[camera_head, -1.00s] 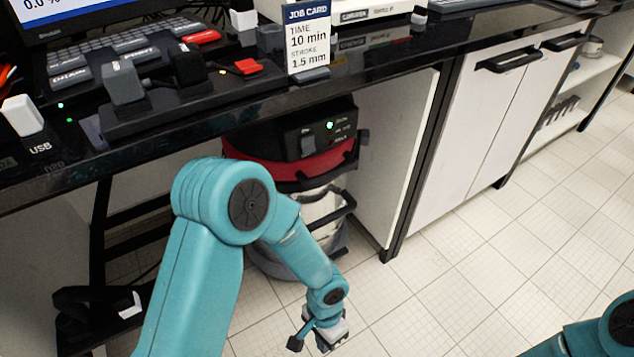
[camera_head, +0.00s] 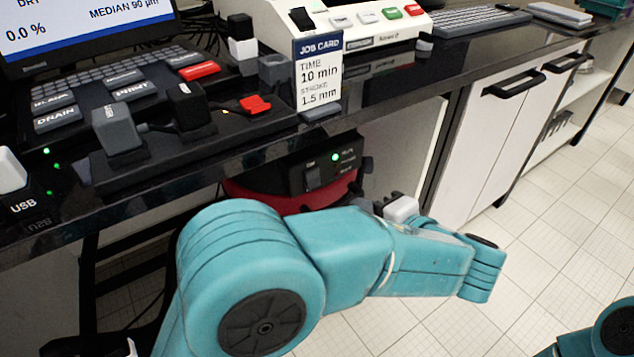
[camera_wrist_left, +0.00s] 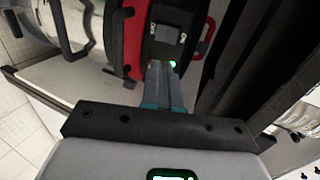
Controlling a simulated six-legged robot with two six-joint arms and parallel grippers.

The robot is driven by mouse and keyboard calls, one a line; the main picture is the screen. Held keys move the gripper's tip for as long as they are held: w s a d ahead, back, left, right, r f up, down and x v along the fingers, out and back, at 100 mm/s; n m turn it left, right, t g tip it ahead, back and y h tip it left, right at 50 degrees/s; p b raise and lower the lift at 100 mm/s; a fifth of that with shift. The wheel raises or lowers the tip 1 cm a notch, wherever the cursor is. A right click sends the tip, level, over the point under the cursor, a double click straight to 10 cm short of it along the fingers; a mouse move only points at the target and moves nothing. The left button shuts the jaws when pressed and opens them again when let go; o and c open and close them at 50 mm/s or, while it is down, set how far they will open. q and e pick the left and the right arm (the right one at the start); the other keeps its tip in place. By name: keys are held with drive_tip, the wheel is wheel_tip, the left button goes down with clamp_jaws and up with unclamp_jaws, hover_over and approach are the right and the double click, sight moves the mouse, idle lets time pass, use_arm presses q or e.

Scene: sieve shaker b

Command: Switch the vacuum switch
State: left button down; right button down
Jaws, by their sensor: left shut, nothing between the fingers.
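The vacuum (camera_head: 275,194) stands under the bench, with a red band and a black top. Its black front panel carries a dark rocker switch (camera_head: 313,178) and a lit green light (camera_head: 335,156). In the left wrist view, the switch (camera_wrist_left: 165,33) shows beyond the fingertips, near the panel's lit green light (camera_wrist_left: 172,64). My left gripper (camera_wrist_left: 163,68) is shut and empty, with its fingertips pointing at the panel; I cannot tell if they touch it. In the head view, my left arm hides those fingers and the vacuum's lower part. My right gripper is out of view.
The bench's black front edge (camera_head: 235,150) overhangs the vacuum. A job card (camera_head: 318,72), a red-keyed keyboard (camera_head: 120,92) and a white button console (camera_head: 355,22) stand on top. A white cabinet (camera_head: 500,130) is at the right. Tiled floor lies open at the lower right.

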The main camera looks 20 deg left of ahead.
use_arm(q)
drive_tip(key=b, duration=0.4)
approach(315, 183)
drive_tip(key=x, duration=0.5)
drive_tip(key=shift+w+a+f, duration=0.2)
drive_tip(key=shift+f, duration=0.1)
drive_tip(key=shift+w+a+f, duration=0.1)
drive_tip(key=shift+w+a, duration=0.25)
drive_tip(key=shift+a, duration=0.1)
